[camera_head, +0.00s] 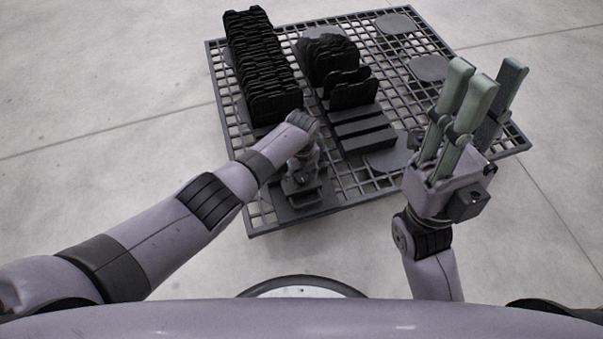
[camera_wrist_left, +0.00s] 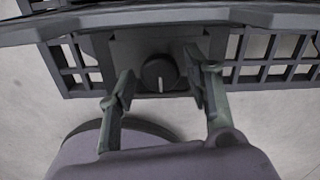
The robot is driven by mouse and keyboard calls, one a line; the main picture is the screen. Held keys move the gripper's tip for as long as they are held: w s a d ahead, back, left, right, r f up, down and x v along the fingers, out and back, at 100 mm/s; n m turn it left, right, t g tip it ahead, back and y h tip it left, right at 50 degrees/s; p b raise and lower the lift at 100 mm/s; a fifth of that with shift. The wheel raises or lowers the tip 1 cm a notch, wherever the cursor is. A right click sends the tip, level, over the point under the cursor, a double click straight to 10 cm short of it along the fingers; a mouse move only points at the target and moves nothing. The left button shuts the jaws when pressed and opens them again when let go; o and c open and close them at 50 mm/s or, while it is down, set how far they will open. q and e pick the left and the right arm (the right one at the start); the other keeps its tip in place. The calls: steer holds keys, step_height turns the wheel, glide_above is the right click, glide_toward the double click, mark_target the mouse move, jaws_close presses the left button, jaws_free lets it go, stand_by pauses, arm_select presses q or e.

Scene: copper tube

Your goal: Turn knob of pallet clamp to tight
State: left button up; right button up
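The pallet clamp (camera_wrist_left: 122,48) is a dark block at the near edge of the grid pallet (camera_head: 251,217). Its round black knob (camera_wrist_left: 158,73) faces the left wrist camera and bears a white mark, roughly vertical in that view. My left gripper (camera_wrist_left: 165,90) is open, with one finger on each side of the knob and gaps between fingers and knob. In the head view, my left gripper (camera_head: 303,176) is over the clamp base (camera_head: 303,196), and the hand hides the knob. My right gripper (camera_head: 486,80) is raised, fingers upward, open and empty.
A long row of black plates (camera_head: 262,70) stands on the pallet, with a shorter row (camera_head: 345,85) beside it. Dark blocks (camera_head: 363,128) lie in front of the shorter row. Flat round discs (camera_head: 428,67) lie at the right. The concrete floor around is clear.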

mark_target(302, 177)
arm_select(q)
steer(key=shift+o, duration=0.4)
steer(key=shift+r, duration=0.1)
step_height(302, 177, up, 12)
stand_by(0.4)
stand_by(0.4)
